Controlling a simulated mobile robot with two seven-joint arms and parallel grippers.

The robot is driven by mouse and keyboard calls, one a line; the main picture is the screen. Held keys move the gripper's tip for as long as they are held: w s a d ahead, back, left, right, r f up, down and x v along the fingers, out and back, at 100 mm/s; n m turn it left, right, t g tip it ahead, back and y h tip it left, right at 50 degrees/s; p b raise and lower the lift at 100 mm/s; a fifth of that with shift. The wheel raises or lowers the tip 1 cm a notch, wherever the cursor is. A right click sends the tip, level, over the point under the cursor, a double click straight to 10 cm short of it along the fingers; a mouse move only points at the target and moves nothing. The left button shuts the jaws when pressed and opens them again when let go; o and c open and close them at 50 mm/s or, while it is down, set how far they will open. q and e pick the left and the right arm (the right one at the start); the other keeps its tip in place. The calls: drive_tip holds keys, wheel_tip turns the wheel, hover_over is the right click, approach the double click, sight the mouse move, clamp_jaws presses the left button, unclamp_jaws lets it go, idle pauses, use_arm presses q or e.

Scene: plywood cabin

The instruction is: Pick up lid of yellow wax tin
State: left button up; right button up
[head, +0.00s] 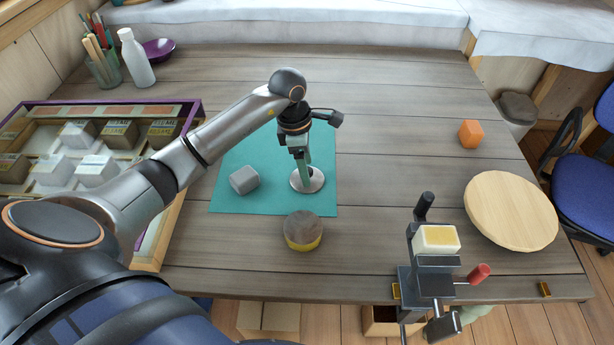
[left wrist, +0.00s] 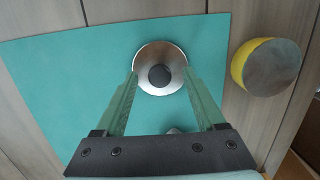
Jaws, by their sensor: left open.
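A round silver lid (head: 314,184) with a dark knob lies flat on the teal mat; it also shows in the left wrist view (left wrist: 150,89). My left gripper (head: 304,172) points down over the lid. In the left wrist view its open fingers (left wrist: 160,74) stand on either side of the dark knob, apart from it. Whether the fingertips touch the lid I cannot tell. The yellow wax tin (head: 303,243), with a grey-brown top, stands in front of the mat's near edge; it is at the right in the left wrist view (left wrist: 240,62). My right gripper is not in view.
A grey block (head: 244,180) lies on the teal mat (head: 240,207), left of the lid. A compartment tray (head: 186,107) with several blocks is at left. A clamp (head: 427,283) holding a pale block is at the front right, near a round wooden board (head: 511,211) and an orange block (head: 470,133).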

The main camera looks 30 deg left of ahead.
use_arm(q)
drive_tip(key=shift+f, duration=0.15)
clamp_jaws()
idle(0.5)
